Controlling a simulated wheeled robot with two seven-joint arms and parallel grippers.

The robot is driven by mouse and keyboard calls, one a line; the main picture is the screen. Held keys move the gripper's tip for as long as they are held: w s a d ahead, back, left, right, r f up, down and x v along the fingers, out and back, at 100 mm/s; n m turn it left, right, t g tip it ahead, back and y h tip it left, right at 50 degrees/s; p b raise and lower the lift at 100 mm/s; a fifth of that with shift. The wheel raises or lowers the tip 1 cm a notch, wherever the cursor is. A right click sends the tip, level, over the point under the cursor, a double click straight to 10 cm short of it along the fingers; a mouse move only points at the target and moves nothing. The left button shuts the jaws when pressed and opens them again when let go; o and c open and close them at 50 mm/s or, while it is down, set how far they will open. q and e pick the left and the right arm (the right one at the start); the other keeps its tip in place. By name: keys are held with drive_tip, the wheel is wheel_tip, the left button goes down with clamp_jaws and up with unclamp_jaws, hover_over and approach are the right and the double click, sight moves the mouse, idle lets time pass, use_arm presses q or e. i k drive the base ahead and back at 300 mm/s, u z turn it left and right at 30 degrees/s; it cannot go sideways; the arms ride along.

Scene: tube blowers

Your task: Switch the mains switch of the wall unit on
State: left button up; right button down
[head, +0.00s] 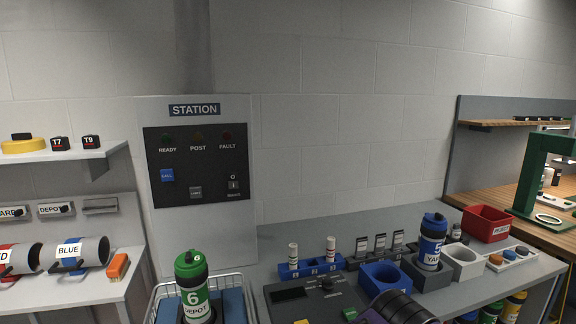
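The wall unit (213,250) is a grey cabinet headed STATION on the wall at centre left, with a black panel (208,160). The mains switch (234,185) is a small dark rocker at the panel's lower right, with O above and I below. It is too small to tell which way it is set. The READY, POST and FAULT lamps (197,137) look dark. A blue CALL button (167,175) and a grey button (196,192) sit to the left of the switch.
A wire basket (160,292) with a green DEPOT carrier (192,275) stands below the unit. A grey bench (340,235) at right holds racks, a blue-topped carrier (432,240) and a red bin (486,222). Shelves (60,158) are at left. The space before the panel looks clear.

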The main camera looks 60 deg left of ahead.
sight(233, 178)
drive_tip(key=z, duration=0.45)
drive_tip(key=i, duration=0.85)
drive_tip(key=u, duration=3.65)
drive_tip(key=i, duration=0.5)
drive_tip(key=z, duration=0.05)
